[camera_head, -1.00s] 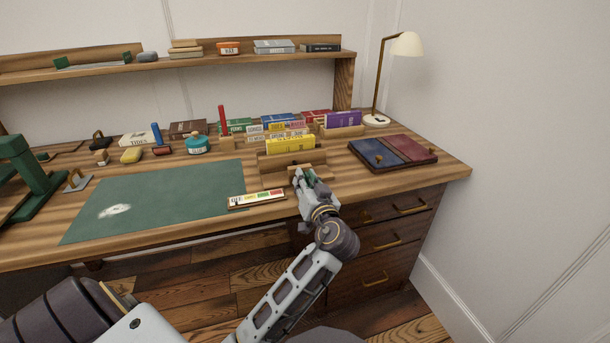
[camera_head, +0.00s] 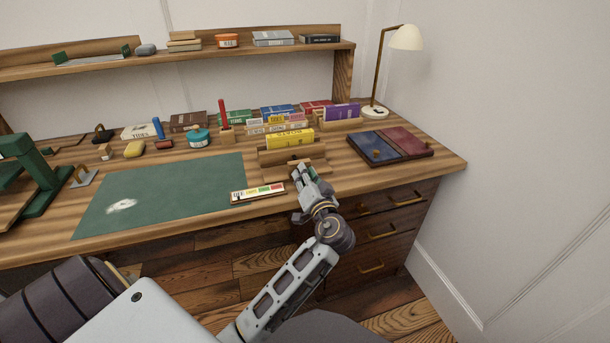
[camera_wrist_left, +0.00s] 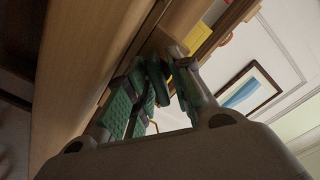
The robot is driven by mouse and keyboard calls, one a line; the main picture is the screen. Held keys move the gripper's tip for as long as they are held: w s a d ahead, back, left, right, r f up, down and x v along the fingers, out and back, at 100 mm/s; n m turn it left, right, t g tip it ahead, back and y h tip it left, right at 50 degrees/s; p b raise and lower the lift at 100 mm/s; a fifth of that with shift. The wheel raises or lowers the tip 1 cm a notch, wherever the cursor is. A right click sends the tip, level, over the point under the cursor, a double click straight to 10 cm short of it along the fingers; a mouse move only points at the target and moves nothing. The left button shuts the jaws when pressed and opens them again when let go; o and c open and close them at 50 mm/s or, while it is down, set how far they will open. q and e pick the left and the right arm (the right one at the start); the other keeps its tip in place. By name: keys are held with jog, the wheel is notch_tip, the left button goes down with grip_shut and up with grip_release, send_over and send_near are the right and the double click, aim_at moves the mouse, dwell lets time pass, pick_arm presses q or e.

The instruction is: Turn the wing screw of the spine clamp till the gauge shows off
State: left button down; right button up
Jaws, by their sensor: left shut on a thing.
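The spine clamp (camera_head: 278,157) is a wooden block at the desk's front, with a yellow book (camera_head: 289,139) upright in it. My left gripper (camera_head: 310,173) is at the clamp's front. It is shut on the wing screw (camera_wrist_left: 158,82), whose dark green wing shows between the green finger pads in the left wrist view. The fingers hide most of the screw in the head view. The gauge (camera_head: 258,193) is a flat strip with white, yellow, green and red fields, left of the gripper. Its reading is too small to tell. My right gripper is not in view.
A green mat (camera_head: 160,193) lies left of the gauge. A blue and red board (camera_head: 390,148) lies to the right, with a lamp (camera_head: 405,40) behind. Upright books stand behind the clamp. Drawers (camera_head: 375,228) are below the desk edge.

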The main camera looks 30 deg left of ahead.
pick_arm(q)
jog(key=c, duration=1.5)
grip_release()
jog(key=shift+c, duration=0.2)
jog(key=shift+r, duration=0.15)
jog(key=shift+r, duration=4.85)
